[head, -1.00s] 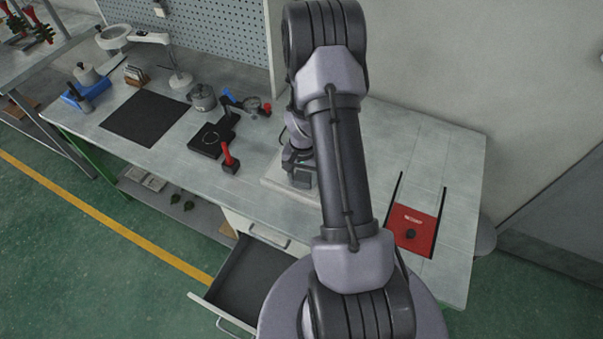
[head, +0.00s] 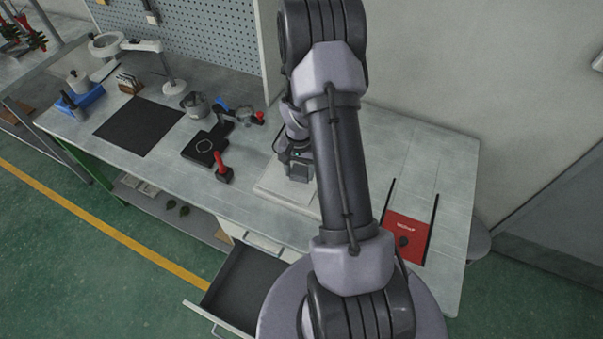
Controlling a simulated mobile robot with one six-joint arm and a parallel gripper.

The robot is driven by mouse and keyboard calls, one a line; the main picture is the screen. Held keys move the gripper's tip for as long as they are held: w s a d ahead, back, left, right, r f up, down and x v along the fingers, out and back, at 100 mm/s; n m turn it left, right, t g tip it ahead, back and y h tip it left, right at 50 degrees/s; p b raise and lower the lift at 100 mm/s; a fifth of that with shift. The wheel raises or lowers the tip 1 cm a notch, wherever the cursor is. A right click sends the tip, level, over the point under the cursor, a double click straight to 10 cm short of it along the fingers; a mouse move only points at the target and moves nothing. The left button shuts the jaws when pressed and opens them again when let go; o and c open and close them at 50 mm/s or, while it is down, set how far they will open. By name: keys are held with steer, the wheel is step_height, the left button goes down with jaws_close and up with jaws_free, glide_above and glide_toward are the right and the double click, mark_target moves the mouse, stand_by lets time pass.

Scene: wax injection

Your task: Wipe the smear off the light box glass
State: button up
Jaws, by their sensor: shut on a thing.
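A pale, flat, square-edged panel (head: 282,197), which looks like the light box, lies on the bench beside my arm. Its front and left edges show; my arm covers much of the rest. I cannot make out a smear on the bare part. My gripper (head: 299,172) is low over the panel's back right part, partly hidden by my own arm. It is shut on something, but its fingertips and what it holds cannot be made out. Whether it touches the glass cannot be told.
A red-handled tool (head: 222,168) and a black stand (head: 206,147) are left of the panel. A red board (head: 405,238) between black rails lies to the right. An open drawer (head: 250,285) juts out in front. The back right bench is clear.

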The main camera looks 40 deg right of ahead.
steer(key=shift+r+p, duration=1.05)
steer(key=shift+r, duration=0.95)
